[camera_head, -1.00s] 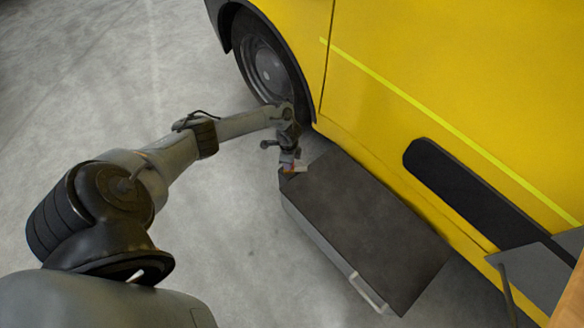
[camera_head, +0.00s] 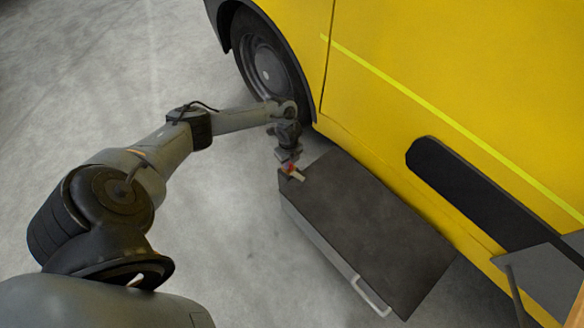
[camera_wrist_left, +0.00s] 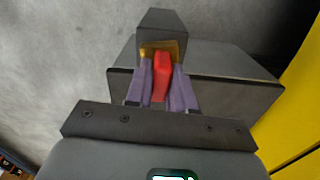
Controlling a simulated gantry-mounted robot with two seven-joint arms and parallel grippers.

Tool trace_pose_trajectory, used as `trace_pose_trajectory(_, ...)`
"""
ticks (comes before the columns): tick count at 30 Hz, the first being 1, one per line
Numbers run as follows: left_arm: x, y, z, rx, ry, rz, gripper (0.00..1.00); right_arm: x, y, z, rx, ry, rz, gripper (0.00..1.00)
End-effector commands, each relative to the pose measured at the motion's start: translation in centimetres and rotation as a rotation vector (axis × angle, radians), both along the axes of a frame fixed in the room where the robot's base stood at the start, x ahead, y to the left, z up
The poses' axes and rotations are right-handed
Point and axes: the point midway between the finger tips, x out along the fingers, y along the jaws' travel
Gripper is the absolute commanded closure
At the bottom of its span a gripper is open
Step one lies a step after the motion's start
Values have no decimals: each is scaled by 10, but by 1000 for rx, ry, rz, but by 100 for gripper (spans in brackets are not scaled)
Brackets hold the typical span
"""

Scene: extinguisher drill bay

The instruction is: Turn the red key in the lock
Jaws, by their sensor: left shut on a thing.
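The red key (camera_wrist_left: 161,77) shows in the left wrist view, between the two purple fingers of my left gripper (camera_wrist_left: 162,85). The fingers are shut on it. Its far end meets a brass-coloured lock face (camera_wrist_left: 174,47) on a small dark block (camera_wrist_left: 162,24). How far the key sits in the lock is hidden. My right gripper is not in view.
A yellow vehicle (camera_head: 450,80) with a dark wheel (camera_head: 264,66) stands behind the box. The box has a pale handle (camera_head: 370,297) on its front. A grey panel (camera_head: 540,280) is at the lower right. Bare concrete floor (camera_head: 90,80) lies to the left.

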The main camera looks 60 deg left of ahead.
Motion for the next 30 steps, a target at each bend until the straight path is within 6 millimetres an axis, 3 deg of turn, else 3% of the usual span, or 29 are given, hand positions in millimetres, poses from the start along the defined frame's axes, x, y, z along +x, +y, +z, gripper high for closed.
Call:
trace_pose_trajectory(13, 0, 0, 0, 1, 1, -26, 100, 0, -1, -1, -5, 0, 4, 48)
trace_pose_trajectory(19, 0, 1, -1, 1, 2, -141, 100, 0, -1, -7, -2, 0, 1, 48)
trace_pose_trajectory(20, -1, 0, 0, 0, 2, -135, 73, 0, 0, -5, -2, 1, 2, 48)
trace_pose_trajectory(24, -1, 0, 0, 0, 2, -132, 51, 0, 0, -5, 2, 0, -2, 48)
trace_pose_trajectory(25, 0, 0, 0, 0, 2, -132, 47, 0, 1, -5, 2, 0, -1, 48)
trace_pose_trajectory(30, 0, 0, 0, 1, 1, -131, 47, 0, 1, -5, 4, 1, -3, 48)
